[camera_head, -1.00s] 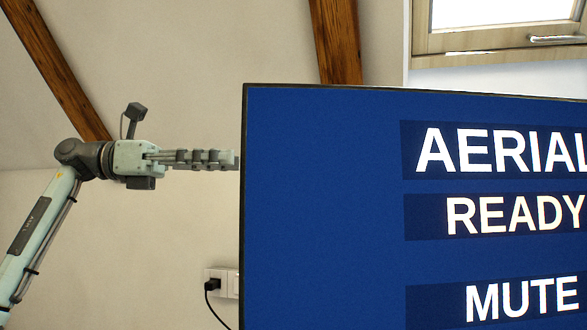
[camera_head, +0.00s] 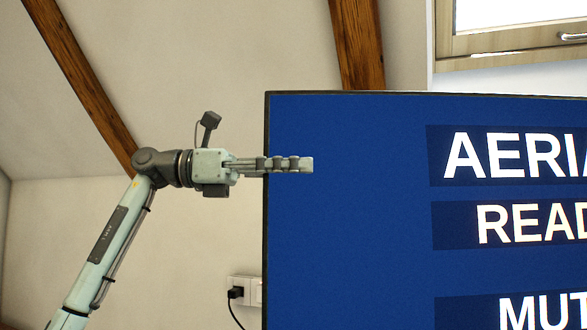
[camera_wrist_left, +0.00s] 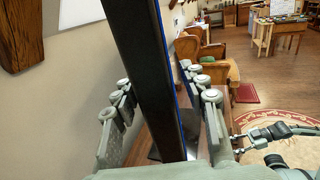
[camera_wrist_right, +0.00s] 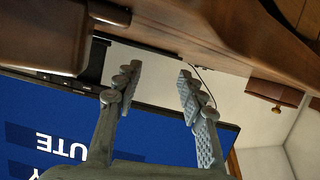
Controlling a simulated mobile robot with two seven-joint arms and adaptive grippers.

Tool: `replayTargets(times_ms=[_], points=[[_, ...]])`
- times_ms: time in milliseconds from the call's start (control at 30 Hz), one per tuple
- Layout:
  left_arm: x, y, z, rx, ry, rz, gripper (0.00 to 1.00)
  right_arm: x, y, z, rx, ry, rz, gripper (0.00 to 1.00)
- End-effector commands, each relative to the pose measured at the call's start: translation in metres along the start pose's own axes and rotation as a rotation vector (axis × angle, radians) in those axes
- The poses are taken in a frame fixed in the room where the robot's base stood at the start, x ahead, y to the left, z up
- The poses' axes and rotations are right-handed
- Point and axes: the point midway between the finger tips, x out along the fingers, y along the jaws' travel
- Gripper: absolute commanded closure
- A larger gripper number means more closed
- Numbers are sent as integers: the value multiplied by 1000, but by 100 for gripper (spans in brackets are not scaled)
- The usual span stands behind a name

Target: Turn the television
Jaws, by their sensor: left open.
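The television (camera_head: 350,225) has a large blue screen with white words such as AERIAL and READY, partly cut off at the right in the head view. My left gripper (camera_head: 300,164) is open at its left edge, and the near finger overlaps the screen. In the left wrist view the dark edge of the television (camera_wrist_left: 148,60) runs between the two spread fingers (camera_wrist_left: 157,78), one on each side. Contact with either finger cannot be told. In the right wrist view the television (camera_wrist_right: 60,125) appears upside down, and my right gripper (camera_wrist_right: 157,82) is open and empty before it.
Brown wooden furniture (camera_wrist_right: 215,30) lies close to the right gripper. A wall socket (camera_head: 245,290) with a plugged black cable is left of the television. Armchairs (camera_wrist_left: 212,70), a workbench (camera_wrist_left: 272,35) and a round rug (camera_wrist_left: 285,125) stand out in the room.

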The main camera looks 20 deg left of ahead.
Motion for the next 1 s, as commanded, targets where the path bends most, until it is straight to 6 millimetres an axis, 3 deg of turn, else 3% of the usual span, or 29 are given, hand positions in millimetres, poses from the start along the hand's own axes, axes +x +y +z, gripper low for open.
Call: replayTargets(times_ms=[33,400,833,1000], points=[[0,0,0,0,0,0,57,0,0,0,0,0,0,60],[0,0,0,0,0,0,100,0,0,0,0,0,0,60],[-1,2,1,-1,0,0,100,-1,1,2,0,-19,2,60],[-1,10,3,-3,0,1,100,-4,16,32,-13,-155,32,60]])
